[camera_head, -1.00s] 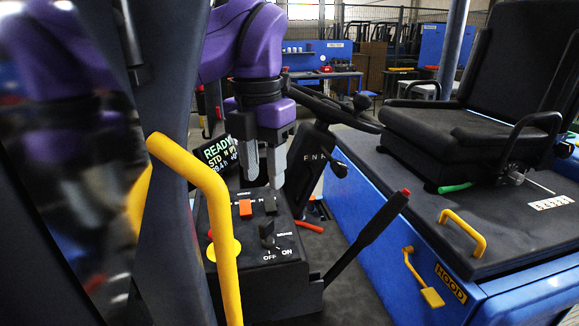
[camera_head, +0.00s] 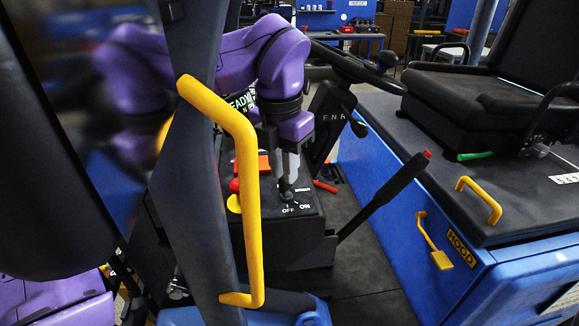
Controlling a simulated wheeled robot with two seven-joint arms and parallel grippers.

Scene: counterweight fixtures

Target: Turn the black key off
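The black key (camera_head: 286,191) stands on the black control box (camera_head: 290,229), just behind the white OFF and ON marks. Its upper part is hidden by my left gripper (camera_head: 288,180), which points down over it. The grey fingertips are at the key's top, close together; whether they press on it I cannot tell. Which mark the key points to is also unclear. My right gripper is not in view.
A yellow grab bar (camera_head: 247,190) and dark post (camera_head: 197,200) stand in front of the box's left side. A red-tipped black lever (camera_head: 385,195) rises at its right. A red button (camera_head: 234,185) is left of the key. The steering wheel (camera_head: 350,68) is behind.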

